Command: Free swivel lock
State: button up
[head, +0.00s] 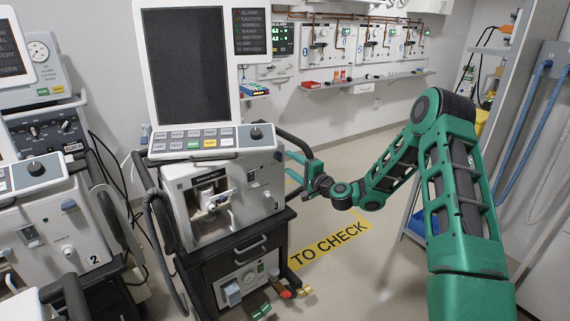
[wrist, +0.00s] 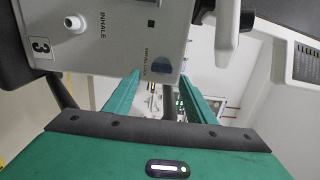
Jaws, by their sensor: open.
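Ventilator 3 (head: 230,185) stands on a dark cart in the middle of the head view, its screen (head: 188,62) facing me. In the wrist view, its white side panel (wrist: 110,40) carries the number 3 and an INHALE port. My gripper (head: 287,163) is open beside the ventilator's right side.
A black handle rail (head: 300,142) curves along the ventilator's right side, close to my gripper. Ventilator 2 (head: 60,225) stands to the left. A yellow TO CHECK floor strip (head: 328,243) lies to the right of the cart. Open floor lies behind it, below a wall shelf (head: 370,80).

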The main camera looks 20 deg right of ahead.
jog(key=v, duration=0.6)
dwell(0.3)
